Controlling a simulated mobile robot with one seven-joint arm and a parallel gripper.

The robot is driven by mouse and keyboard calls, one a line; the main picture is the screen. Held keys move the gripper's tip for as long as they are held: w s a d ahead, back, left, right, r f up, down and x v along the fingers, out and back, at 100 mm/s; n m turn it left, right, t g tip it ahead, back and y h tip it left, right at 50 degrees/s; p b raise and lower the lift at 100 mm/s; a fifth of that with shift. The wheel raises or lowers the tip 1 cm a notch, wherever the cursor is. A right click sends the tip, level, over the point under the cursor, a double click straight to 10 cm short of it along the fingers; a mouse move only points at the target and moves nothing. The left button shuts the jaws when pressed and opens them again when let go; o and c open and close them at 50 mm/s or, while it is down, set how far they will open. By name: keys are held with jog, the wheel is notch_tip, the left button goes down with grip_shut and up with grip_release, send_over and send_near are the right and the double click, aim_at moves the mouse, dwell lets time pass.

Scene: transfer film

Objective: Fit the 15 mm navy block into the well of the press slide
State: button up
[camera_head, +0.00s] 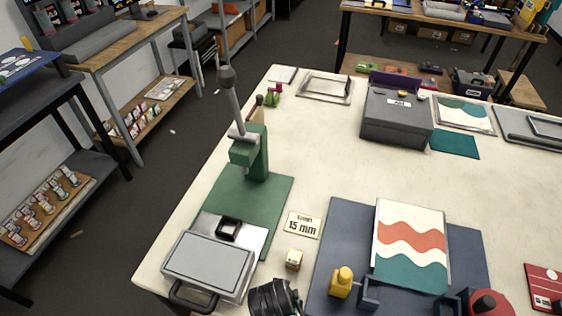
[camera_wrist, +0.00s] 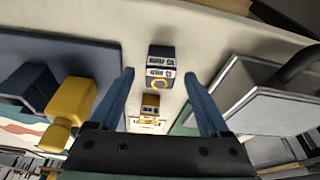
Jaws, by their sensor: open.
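The navy block (camera_wrist: 161,66) has white "15 mm" labels and an orange ring mark. It stands on the table in the wrist view, seen between the fingertips of my open gripper (camera_wrist: 159,76). I cannot tell how far below the fingertips it is. In the head view my gripper (camera_head: 275,298) is at the bottom edge and the navy block is hidden. The press (camera_head: 250,155) is green with an upright lever. Its metal slide (camera_head: 251,239) carries a dark square well (camera_head: 228,228), which looks empty.
A small wood-coloured block (camera_head: 294,258) stands close by, below the "15 mm" card (camera_head: 303,225). A grey flat-topped unit (camera_head: 209,262) with a handle is left of my gripper. A blue mat (camera_head: 332,218) with a yellow bottle (camera_head: 342,282) is to the right.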

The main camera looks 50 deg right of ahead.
jog(key=shift+c, duration=0.2)
grip_shut()
jog(key=shift+r, duration=0.1)
